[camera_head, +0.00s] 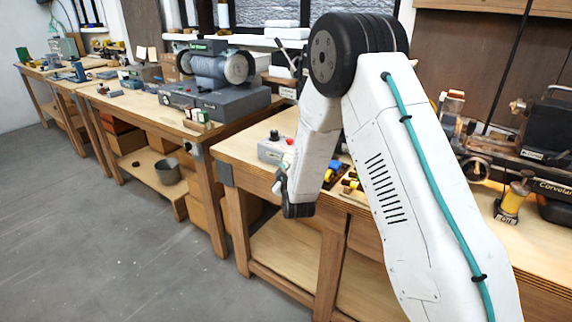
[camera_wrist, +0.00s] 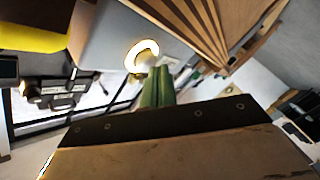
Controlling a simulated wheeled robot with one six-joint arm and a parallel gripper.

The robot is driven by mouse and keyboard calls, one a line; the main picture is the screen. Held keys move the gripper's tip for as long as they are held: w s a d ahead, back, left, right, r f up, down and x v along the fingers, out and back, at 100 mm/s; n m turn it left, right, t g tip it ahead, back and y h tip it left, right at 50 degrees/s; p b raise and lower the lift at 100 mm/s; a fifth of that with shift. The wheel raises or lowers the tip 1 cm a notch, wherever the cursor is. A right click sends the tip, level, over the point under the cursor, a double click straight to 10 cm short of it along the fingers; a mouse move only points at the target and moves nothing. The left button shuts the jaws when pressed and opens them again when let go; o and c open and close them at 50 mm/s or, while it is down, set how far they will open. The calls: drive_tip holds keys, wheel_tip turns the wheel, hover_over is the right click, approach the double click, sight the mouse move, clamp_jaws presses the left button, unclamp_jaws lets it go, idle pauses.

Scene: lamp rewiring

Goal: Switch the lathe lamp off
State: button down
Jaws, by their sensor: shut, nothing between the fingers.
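My gripper (camera_wrist: 155,92) shows in the wrist view as two green fingers pressed together, with nothing between them. Their tips are close to a pale ring (camera_wrist: 142,48) on a grey face (camera_wrist: 105,30); I cannot tell whether they touch. In the head view my gripper (camera_head: 281,183) hangs at the bench's front edge, just below a grey box (camera_head: 270,151) with a black knob and a red button. The dark lathe (camera_head: 545,130) stands on the bench at the right, partly behind my arm. I cannot make out the lathe lamp or whether it is lit.
A yellow thing (camera_wrist: 35,27) is at the wrist view's upper left. Small yellow and dark items (camera_head: 350,181) lie on the bench behind my arm. A bench grinder (camera_head: 215,70) stands on the neighbouring bench. A bucket (camera_head: 168,171) sits on its lower shelf. The floor (camera_head: 110,245) at left is clear.

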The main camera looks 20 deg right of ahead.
drive_tip(key=shift+w+d, duration=0.15)
drive_tip(key=shift+d, duration=0.1)
idle(0.3)
drive_tip(key=shift+s+a, duration=0.25)
drive_tip(key=shift+a, duration=0.05)
drive_tip(key=s+a, duration=0.3)
drive_tip(key=a, duration=0.2)
drive_tip(key=shift+s, duration=0.25)
idle(0.3)
